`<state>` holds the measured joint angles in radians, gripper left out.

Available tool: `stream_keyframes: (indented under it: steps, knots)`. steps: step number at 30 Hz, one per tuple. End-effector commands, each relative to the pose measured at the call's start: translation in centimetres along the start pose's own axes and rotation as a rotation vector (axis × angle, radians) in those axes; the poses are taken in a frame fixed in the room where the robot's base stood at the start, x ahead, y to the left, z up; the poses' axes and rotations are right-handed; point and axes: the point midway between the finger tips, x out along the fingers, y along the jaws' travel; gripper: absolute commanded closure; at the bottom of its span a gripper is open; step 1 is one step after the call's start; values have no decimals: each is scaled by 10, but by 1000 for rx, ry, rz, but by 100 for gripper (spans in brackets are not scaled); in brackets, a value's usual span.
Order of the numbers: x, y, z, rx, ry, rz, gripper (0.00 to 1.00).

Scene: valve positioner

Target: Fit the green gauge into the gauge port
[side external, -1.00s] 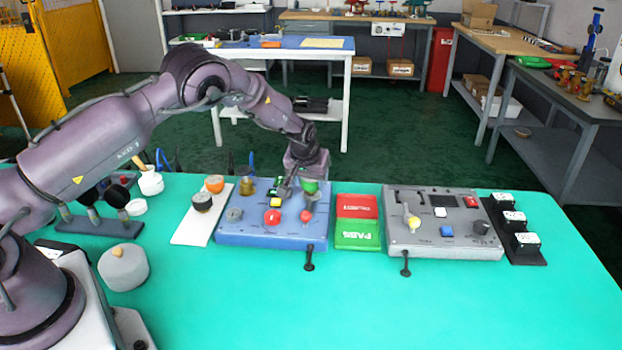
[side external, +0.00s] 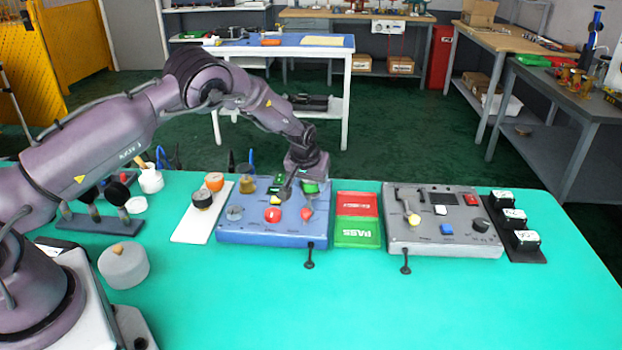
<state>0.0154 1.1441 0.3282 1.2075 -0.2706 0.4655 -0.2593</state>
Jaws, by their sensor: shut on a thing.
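The green gauge (side external: 310,187) is held in my gripper (side external: 303,190), whose jaws are shut on it. It is above the back right part of the blue panel box (side external: 270,237). A red knob (side external: 306,213) shows on the panel just in front of the gauge. The gauge port cannot be made out; the gripper and gauge cover that part of the panel. I cannot tell whether the gauge's lower end touches the panel.
The blue panel also carries a brass fitting (side external: 247,185) and a red button (side external: 272,215). A white board (side external: 190,232) with orange and black round parts lies left. Red and green blocks (side external: 357,232) and a grey panel box (side external: 440,243) stand right.

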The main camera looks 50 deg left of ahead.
Motion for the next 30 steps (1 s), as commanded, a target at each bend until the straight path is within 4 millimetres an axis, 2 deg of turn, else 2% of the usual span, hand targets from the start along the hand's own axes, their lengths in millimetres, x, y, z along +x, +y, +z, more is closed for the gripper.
stream_keyframes:
  steps: [1,2,3,13,30]
  knots:
    - [1,0,0,0,1,0,74]
    - [1,0,0,0,1,0,41]
    - [0,0,0,0,1,0,38]
    - [-3,0,0,0,-1,0,38]
    - [-49,0,0,0,0,0,38]
